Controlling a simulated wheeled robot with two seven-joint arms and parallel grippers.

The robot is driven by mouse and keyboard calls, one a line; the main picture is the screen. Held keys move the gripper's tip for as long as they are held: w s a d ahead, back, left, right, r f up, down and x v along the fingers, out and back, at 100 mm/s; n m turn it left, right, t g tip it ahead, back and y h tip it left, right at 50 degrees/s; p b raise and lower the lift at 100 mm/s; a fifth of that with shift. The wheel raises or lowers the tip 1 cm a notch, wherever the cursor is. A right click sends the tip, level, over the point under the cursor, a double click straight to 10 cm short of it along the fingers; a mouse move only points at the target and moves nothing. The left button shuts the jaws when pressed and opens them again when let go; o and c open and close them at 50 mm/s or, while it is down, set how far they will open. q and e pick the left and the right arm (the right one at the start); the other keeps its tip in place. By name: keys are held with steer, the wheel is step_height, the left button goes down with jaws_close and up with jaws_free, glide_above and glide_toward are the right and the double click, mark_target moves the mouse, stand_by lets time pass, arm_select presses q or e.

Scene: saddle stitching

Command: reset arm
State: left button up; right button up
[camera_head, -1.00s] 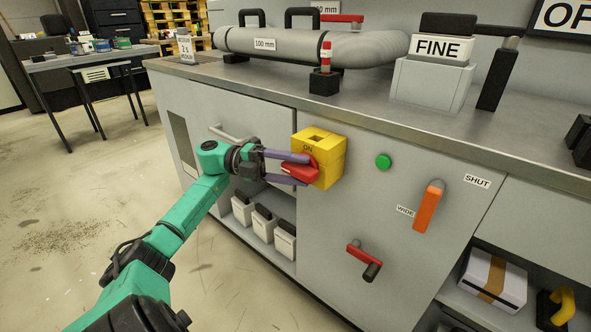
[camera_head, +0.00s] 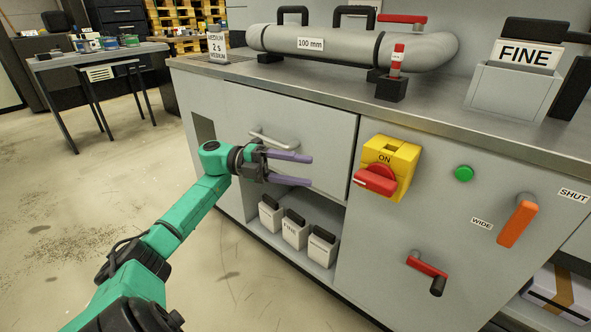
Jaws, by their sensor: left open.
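My left gripper (camera_head: 309,170) is open and empty, with its two purple fingers apart. It is in front of the grey cabinet (camera_head: 310,110), to the left of the yellow switch box and apart from it. The yellow switch box (camera_head: 402,160) carries a red rotary handle (camera_head: 376,180) and the word ON above it. My green left arm (camera_head: 185,215) comes in from the lower left. My right gripper is not in view.
An orange lever (camera_head: 516,224), a green button (camera_head: 464,174) and a red crank (camera_head: 428,267) stick out from the cabinet front. A drawer handle (camera_head: 272,139) is behind the gripper. Several labelled boxes (camera_head: 294,230) stand on the open shelf below.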

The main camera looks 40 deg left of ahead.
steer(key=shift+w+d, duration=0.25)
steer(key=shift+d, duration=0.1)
